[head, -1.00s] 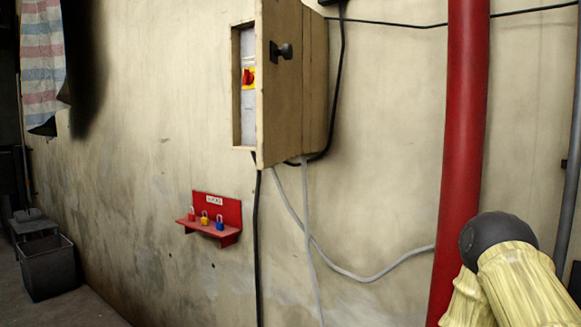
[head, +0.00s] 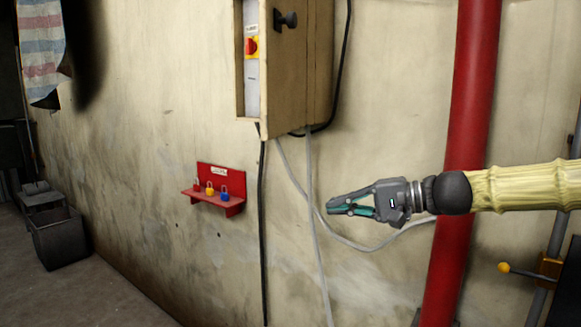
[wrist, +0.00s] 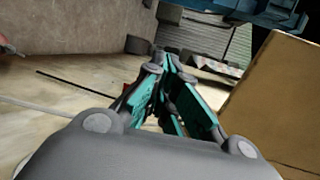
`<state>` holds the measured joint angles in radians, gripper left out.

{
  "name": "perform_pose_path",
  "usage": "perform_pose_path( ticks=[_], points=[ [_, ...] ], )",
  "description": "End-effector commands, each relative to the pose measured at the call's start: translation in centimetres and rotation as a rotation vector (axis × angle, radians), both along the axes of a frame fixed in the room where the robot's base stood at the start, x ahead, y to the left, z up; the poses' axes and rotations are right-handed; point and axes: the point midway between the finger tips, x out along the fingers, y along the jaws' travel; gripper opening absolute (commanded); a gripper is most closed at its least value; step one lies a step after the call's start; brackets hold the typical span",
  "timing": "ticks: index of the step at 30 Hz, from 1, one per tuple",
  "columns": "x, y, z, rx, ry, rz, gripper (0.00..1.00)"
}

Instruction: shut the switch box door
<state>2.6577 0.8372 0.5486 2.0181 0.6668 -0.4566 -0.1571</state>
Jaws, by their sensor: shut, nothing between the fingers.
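The switch box (head: 319,60) is a tan box on the wall, cut off by the top edge of the head view. Its door (head: 285,75) stands open toward me, with a dark round knob (head: 289,19). Inside the opening a red and yellow switch (head: 251,46) shows. My gripper (head: 330,208) is shut and empty, below and to the right of the door, pointing left and apart from it. In the wrist view the fingertips (wrist: 167,62) are together, and a tan box-like surface (wrist: 277,105) fills the right side.
A red shelf (head: 218,196) with several small padlocks is on the wall at left of my gripper. A red pipe (head: 470,110) runs behind my arm. Grey cables (head: 318,240) hang below the box. A dark bin (head: 58,238) stands on the floor at far left.

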Motion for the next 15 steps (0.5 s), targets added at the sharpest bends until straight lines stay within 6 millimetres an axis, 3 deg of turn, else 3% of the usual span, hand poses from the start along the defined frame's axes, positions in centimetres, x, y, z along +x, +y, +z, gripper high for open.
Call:
perform_pose_path(
  ticks=[1, 3, 6, 10, 15],
  points=[
    [-0.5, -0.7, 3.7, 0.05, -0.037, 0.012, 0.0],
    [-1.3, -1.4, 7.6, 0.104, -0.076, 0.033, 0.0],
    [-2.4, -2.3, 11.6, 0.16, -0.117, 0.057, 0.0],
    [-3.2, -2.7, 13.9, 0.193, -0.142, 0.073, 0.0],
    [-3.0, -1.8, 14.4, 0.199, -0.145, 0.077, 0.0]
  ],
)
